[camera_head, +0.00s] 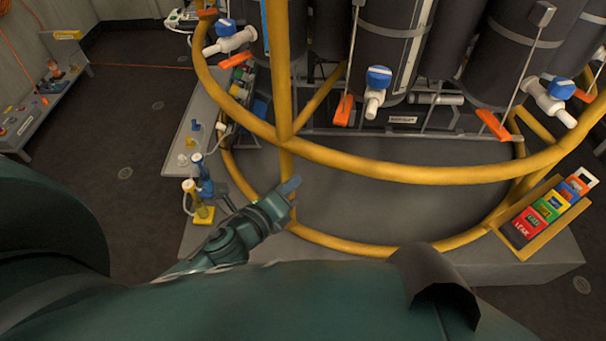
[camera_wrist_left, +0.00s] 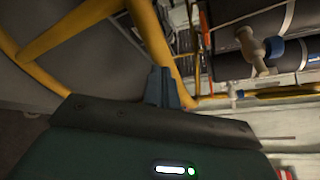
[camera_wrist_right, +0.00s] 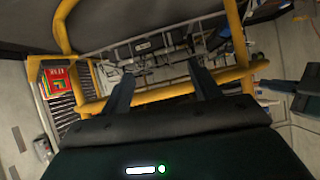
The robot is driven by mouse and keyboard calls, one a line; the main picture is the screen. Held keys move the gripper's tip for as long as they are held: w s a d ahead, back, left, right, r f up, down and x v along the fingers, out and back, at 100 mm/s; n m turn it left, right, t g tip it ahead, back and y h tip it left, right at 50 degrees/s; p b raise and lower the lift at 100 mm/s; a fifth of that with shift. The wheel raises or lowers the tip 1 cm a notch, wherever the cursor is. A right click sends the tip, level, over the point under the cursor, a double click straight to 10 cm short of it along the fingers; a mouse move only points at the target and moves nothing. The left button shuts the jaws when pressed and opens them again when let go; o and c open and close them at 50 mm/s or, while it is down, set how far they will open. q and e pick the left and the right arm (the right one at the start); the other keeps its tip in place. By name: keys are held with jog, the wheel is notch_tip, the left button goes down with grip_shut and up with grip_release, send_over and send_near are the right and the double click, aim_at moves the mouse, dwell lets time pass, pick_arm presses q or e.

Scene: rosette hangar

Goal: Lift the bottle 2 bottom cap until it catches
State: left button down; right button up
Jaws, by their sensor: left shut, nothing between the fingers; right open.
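The rosette's dark grey bottles hang behind the yellow ring frame (camera_head: 430,173). The middle bottle (camera_head: 385,62) carries a white spigot with a blue knob (camera_head: 379,77); an orange lever (camera_head: 344,109) hangs by its lower end. A small label (camera_head: 402,119) sits below it, too small to read, so I cannot tell which bottle is number 2. My left gripper (camera_head: 290,186) is shut and empty, by the yellow post, below and left of that lever. Its fingers (camera_wrist_left: 164,88) also show in the left wrist view. My right gripper (camera_wrist_right: 163,88) is open and empty, facing the yellow frame.
More orange levers hang at the right (camera_head: 493,125) and left (camera_head: 237,60). Yellow tubes cross in front of the bottles. A rack of coloured cards (camera_head: 547,213) stands at the right.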

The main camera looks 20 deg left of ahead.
pick_arm(q)
jog(key=shift+w+d+r+m+t+h+b, duration=0.15)
jog(key=shift+w+d+r+m+t+h, duration=0.4)
jog(key=shift+w+m, duration=1.65)
jog(key=shift+w+d+r+m+t+h+b, duration=0.15)
jog(key=shift+w+d+r+m, duration=0.7)
jog(key=shift+w+m, duration=1.35)
jog(key=shift+w+d+r+m+t+h+b, duration=0.15)
jog(key=shift+w+d+r+m+t+h, duration=0.2)
jog(key=shift+w+d+m, duration=1.25)
pick_arm(e)
jog(key=shift+w+a+f, duration=0.1)
jog(key=shift+a+f, duration=0.05)
jog(key=shift+a, duration=0.25)
pick_arm(q)
jog(key=shift+w+a, duration=0.35)
jog(key=shift+w, duration=0.2)
jog(key=shift+w+a, duration=0.3)
jog(key=shift+w, duration=0.25)
jog(key=shift+r, duration=0.15)
